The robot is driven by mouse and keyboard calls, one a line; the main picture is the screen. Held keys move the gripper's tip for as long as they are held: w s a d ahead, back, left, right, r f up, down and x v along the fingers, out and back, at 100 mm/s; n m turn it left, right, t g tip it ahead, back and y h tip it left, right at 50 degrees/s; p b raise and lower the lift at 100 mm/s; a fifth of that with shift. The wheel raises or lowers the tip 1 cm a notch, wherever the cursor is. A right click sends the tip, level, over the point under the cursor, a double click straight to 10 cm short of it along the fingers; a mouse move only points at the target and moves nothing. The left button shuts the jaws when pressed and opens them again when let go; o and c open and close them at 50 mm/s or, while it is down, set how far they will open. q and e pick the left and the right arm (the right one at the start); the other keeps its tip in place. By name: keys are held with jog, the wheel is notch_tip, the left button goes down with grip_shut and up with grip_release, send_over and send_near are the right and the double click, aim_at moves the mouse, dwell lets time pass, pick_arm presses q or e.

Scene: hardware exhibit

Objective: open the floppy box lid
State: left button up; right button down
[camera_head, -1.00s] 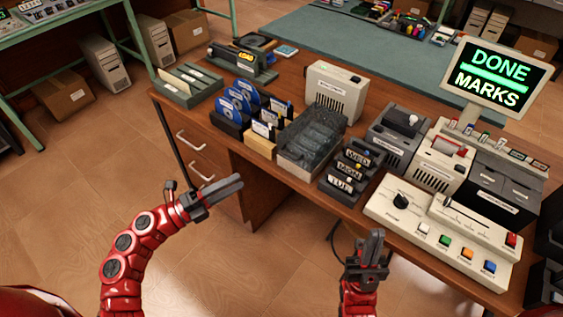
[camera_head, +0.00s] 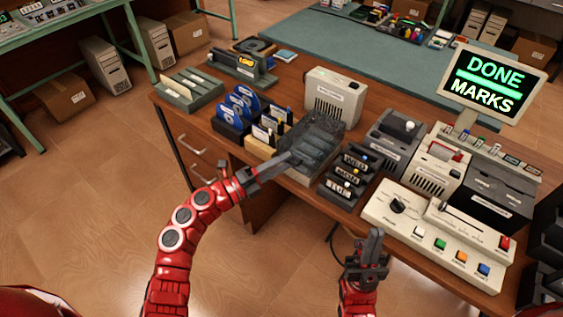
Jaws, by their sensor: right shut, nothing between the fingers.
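The floppy box (camera_head: 316,136) stands near the front edge of the brown desk, with a dark, see-through lid. The lid looks closed, and its near left part is partly hidden behind my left gripper. My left gripper (camera_head: 291,159) is at the front of the box, its fingertips at or very near the lid's front edge. I cannot tell whether they touch it or whether the fingers are parted. My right gripper (camera_head: 375,240) is shut and empty, pointing up in front of the desk, apart from the box.
Blue floppy disks (camera_head: 238,107) in a dark holder stand left of the box. A black rack with WED, MON and TUE labels (camera_head: 348,178) stands close to its right. A beige unit (camera_head: 334,96) is behind it. A control panel (camera_head: 430,236) and DONE MARKS screen (camera_head: 490,84) are at right.

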pick_arm(q)
grip_shut()
dwell(1.3)
